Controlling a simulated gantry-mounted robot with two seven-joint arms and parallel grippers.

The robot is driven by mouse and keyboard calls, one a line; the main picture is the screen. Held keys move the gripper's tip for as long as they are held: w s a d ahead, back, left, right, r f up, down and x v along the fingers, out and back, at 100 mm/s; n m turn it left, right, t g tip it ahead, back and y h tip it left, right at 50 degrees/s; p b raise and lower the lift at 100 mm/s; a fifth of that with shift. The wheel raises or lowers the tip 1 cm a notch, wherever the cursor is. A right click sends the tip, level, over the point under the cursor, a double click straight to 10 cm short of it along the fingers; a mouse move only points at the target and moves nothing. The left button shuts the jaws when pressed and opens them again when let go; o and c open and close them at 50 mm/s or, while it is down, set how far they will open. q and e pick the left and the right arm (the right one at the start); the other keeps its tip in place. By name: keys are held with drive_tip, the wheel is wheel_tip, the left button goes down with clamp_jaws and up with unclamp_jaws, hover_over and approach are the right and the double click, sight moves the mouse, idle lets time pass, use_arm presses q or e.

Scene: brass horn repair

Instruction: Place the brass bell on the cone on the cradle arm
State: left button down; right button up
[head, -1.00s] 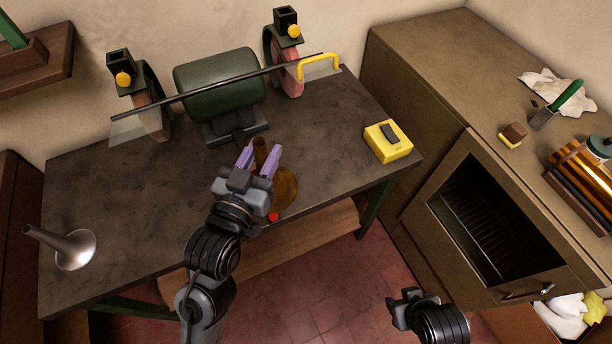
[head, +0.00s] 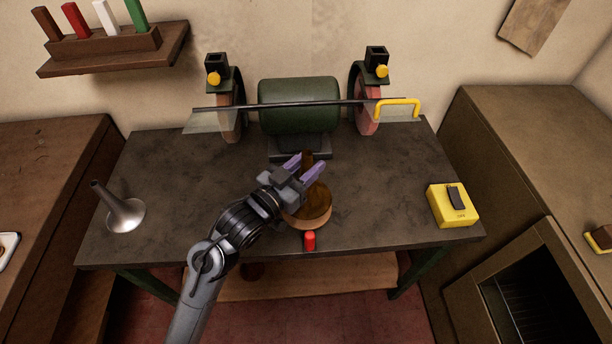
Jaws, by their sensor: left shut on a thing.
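The brass bell (head: 318,202) is brown-gold, with its wide flared end down and its narrow neck up, near the front middle of the workbench. My left gripper (head: 304,167) is shut on its neck, with a lavender finger on each side. The gripper and wrist hide part of the bell's left side. I cannot tell whether the rim touches the bench or hangs just above it. I cannot make out the cone or the cradle arm in this view. My right gripper is not in view.
A green bench grinder (head: 300,104) stands at the back, a yellow box (head: 452,204) at the right. A red cylinder (head: 310,240) is at the front edge. The workbench (head: 390,180) is bare between them.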

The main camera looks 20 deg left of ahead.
use_arm(q)
drive_tip(key=shift+w+a+f, duration=0.15)
drive_tip(key=shift+f, duration=0.45)
drive_tip(key=shift+f+b, duration=0.4)
drive_tip(key=shift+f, duration=1.3)
drive_tip(key=c, duration=0.7)
unclamp_jaws()
